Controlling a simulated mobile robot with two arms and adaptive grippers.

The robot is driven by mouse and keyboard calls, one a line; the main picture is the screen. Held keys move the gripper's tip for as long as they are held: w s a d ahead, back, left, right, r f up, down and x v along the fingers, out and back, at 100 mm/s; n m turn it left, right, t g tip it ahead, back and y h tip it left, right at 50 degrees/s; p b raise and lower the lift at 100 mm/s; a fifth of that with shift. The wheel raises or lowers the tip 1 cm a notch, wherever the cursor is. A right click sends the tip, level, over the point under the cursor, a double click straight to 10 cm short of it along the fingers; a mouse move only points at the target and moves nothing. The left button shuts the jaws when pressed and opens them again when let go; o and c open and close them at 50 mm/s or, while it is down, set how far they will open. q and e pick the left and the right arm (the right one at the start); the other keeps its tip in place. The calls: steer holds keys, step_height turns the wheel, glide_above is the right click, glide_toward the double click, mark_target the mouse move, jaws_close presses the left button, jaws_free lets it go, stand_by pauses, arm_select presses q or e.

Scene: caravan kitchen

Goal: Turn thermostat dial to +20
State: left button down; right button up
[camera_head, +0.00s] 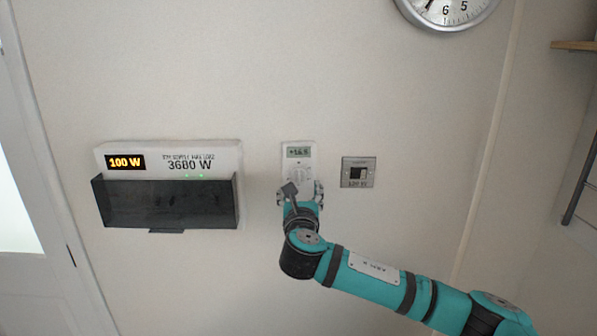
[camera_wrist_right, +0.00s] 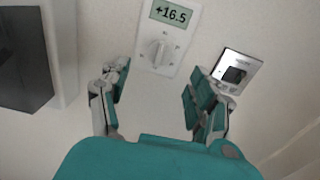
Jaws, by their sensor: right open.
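The thermostat (camera_head: 298,154) is a white upright panel on the wall, with a small display at its top. In the right wrist view the display (camera_wrist_right: 171,14) reads +16.5. The white thermostat dial (camera_wrist_right: 156,51) sits below the display, with faint marks around it. My right gripper (camera_wrist_right: 157,88) is open and empty. Its fingers are spread to either side, below the dial and apart from it in that view. In the head view my right gripper (camera_head: 300,192) covers the lower part of the thermostat. My left gripper is not in view.
A power display box (camera_head: 220,158) reading 100 W and 3680 W, with a dark tray (camera_head: 165,203) beneath, is on the wall to the left. A square switch plate (camera_head: 348,172) is close on the right. A clock (camera_head: 447,10) hangs above. The wall between is bare.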

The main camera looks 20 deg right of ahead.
mark_target(299, 178)
steer(key=p+x, duration=0.2)
steer(key=x, duration=0.6)
steer(key=shift+w, duration=0.1)
steer(key=shift+f, duration=0.1)
steer(key=c, duration=1.2)
